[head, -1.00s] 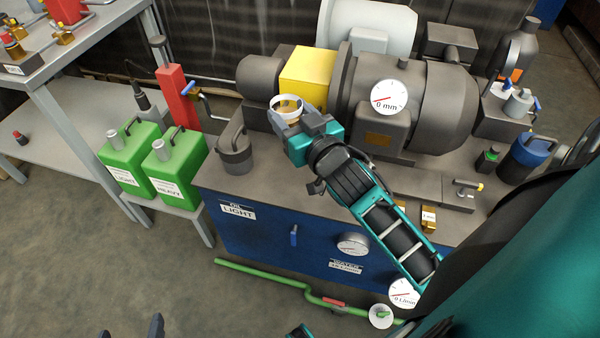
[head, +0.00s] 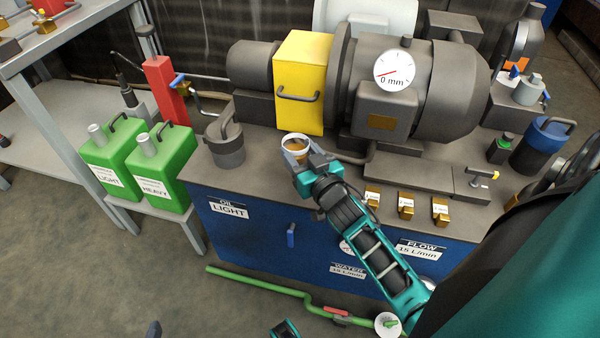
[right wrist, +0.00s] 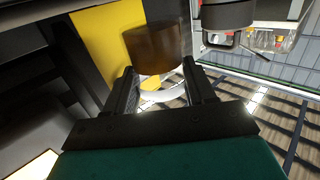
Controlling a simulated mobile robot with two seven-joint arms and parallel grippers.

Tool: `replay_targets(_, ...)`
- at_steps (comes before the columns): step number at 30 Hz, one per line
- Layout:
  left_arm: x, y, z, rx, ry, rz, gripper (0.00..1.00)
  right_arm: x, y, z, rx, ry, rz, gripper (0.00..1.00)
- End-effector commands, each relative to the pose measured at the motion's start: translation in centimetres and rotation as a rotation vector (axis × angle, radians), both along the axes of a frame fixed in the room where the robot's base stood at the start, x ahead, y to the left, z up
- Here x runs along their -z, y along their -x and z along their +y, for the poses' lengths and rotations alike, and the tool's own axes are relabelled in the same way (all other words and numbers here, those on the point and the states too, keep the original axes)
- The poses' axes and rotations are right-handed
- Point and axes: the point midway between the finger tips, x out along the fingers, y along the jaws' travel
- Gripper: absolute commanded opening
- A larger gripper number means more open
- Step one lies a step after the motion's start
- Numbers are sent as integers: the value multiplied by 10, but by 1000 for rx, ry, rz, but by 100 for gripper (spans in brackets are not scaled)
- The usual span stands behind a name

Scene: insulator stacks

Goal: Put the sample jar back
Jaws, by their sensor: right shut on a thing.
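The sample jar (head: 297,140) is a small clear cup with a white rim and amber contents. My right gripper (head: 299,158) is shut on it, in front of the yellow box on the bench. In the right wrist view the brown jar (right wrist: 155,50) sits between the two fingers (right wrist: 165,88), its white ring nearest the palm. I cannot tell whether the jar touches the bench top.
The yellow box (head: 301,75) with a handle stands behind the jar, beside the grey machine (head: 440,95). A grey lidded can (head: 225,150) stands to the left. Brass blocks (head: 406,205) line the bench's front. Bare bench top (head: 260,175) lies between can and jar.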

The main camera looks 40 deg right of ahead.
Motion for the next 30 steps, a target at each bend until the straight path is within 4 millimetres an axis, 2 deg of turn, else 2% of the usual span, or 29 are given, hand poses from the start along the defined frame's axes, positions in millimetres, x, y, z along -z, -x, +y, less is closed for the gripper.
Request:
replay_targets(4, 0, -2, -4, -2, 14, -4, 100, 11, 0, 0, 0, -2, -2, 13)
replay_targets(11, 12, -2, -10, 9, 21, 0, 100, 45, 0, 0, 0, -2, -1, 13)
replay_targets(18, 5, -4, -12, 14, 24, -5, 100, 44, 0, 0, -1, 0, -2, 13)
replay_targets(23, 8, -4, -12, 14, 24, -6, 100, 49, 0, 0, 0, -1, -1, 13)
replay_targets(24, 7, -5, -12, 14, 24, -6, 100, 47, 0, 0, 0, -1, -1, 58)
replay_targets(30, 7, -5, -11, 11, 23, -7, 100, 47, 0, 0, 0, -1, -1, 78)
